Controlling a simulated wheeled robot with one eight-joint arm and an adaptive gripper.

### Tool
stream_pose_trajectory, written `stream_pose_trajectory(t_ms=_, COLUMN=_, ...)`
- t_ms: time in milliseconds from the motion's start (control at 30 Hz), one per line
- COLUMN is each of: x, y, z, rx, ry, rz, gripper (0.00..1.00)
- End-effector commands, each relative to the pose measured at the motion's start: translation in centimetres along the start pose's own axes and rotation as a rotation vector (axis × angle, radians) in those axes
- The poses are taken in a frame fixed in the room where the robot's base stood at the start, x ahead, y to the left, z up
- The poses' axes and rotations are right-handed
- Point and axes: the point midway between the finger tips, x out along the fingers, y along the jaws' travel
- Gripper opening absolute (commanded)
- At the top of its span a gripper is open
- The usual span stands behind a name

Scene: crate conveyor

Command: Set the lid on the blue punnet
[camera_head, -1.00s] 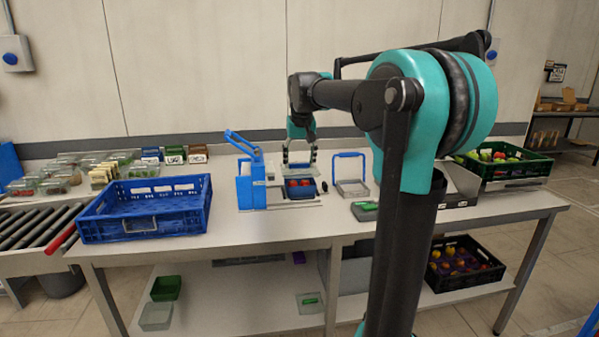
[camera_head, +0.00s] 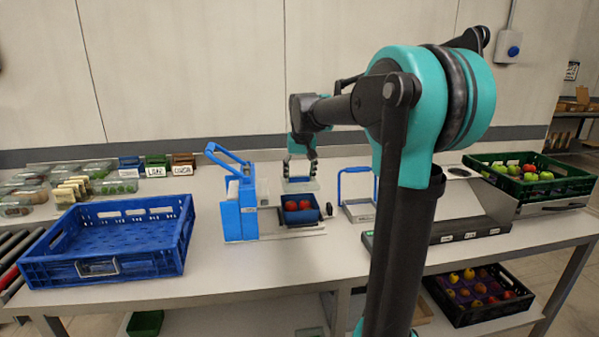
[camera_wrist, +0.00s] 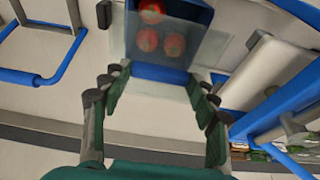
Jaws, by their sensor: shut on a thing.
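The blue punnet (camera_head: 303,215) holds red round fruit and stands on the bench at the right of a blue-and-grey device. It also shows in the wrist view (camera_wrist: 158,73). My gripper (camera_head: 300,171) is shut on the clear lid (camera_head: 300,185), just behind and above the punnet in the head view. In the wrist view my gripper (camera_wrist: 160,92) has its fingers at both sides of the see-through lid (camera_wrist: 140,100), which overlaps the view of the punnet. I cannot tell the exact gap between lid and punnet; the lid looks apart from it.
The blue device (camera_head: 240,208) with a raised handle stands close left of the punnet. A blue-handled frame (camera_head: 357,207) stands close right. An empty blue crate (camera_head: 108,240) is at the left, a green crate (camera_head: 530,190) of fruit at the right. Clear lidded packs stand back left.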

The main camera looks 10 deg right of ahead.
Motion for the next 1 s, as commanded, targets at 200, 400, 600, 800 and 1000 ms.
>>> stream_pose_trajectory(t_ms=200, x=1.7, y=0.0, z=0.5, rx=0.000, ry=0.000, rz=0.000, gripper=0.48)
stream_pose_trajectory(t_ms=400, x=3.8, y=0.0, z=1.1, rx=0.000, ry=0.000, rz=0.000, gripper=0.48)
stream_pose_trajectory(t_ms=600, x=5.4, y=0.0, z=1.7, rx=0.000, ry=0.000, rz=0.000, gripper=0.48)
stream_pose_trajectory(t_ms=800, x=6.3, y=0.0, z=1.9, rx=0.000, ry=0.000, rz=0.000, gripper=0.48)
stream_pose_trajectory(t_ms=1000, x=6.4, y=0.0, z=2.0, rx=0.000, ry=0.000, rz=0.000, gripper=0.48)
